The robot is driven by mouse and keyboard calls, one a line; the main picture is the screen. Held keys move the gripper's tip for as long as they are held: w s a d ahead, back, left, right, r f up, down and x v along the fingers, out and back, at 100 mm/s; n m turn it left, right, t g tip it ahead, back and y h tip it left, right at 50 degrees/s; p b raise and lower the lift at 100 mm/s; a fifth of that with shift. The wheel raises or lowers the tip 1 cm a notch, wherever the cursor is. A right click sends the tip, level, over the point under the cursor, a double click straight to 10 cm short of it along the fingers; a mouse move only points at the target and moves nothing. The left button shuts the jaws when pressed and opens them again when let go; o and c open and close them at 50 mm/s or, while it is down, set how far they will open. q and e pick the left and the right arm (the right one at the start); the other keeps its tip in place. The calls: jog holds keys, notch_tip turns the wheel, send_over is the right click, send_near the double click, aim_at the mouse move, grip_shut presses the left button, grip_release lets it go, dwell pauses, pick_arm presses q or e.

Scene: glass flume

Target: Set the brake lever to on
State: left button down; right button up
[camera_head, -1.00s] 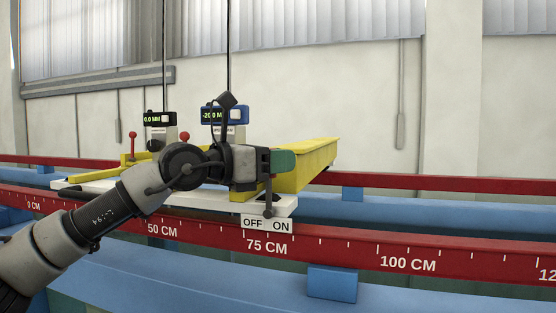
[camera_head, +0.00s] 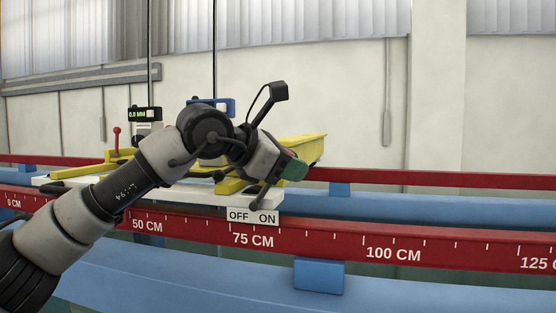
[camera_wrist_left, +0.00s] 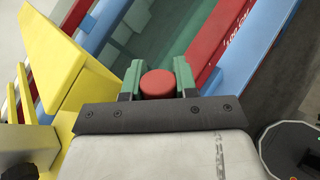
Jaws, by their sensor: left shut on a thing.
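The brake lever (camera_head: 262,196) is a dark shaft rising from a pivot just above the white OFF/ON plate (camera_head: 252,217). It leans to the right, towards the ON side. My left gripper (camera_head: 291,168) is at the lever's upper end, tilted down to the right, its green fingers shut around the lever's round red knob (camera_wrist_left: 158,84). The knob shows between both fingers in the left wrist view; the gripper hides it in the head view. My right gripper is not in view.
The yellow carriage part (camera_head: 303,147) stands close behind the gripper. The red scale rail (camera_head: 330,241) runs in front, with a blue block (camera_head: 319,275) below it. Another red-topped lever (camera_head: 117,136) and a display (camera_head: 145,114) stand at the left. Space right of the gripper looks clear.

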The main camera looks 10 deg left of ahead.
pick_arm(q)
jog(key=d+f+m+y, duration=0.2)
jog(key=f+y, duration=0.1)
jog(key=d+f+m+g+y, duration=0.1)
jog(key=y, duration=0.1)
jog(key=shift+f+b, duration=0.25)
jog(key=shift+b, duration=0.05)
jog(key=shift+f, duration=0.15)
dwell(0.5)
jog(key=c, duration=0.9)
grip_release()
jog(key=shift+d, duration=0.15)
jog(key=shift+o, duration=0.2)
jog(key=b+v, duration=0.3)
jog(key=v, duration=0.8)
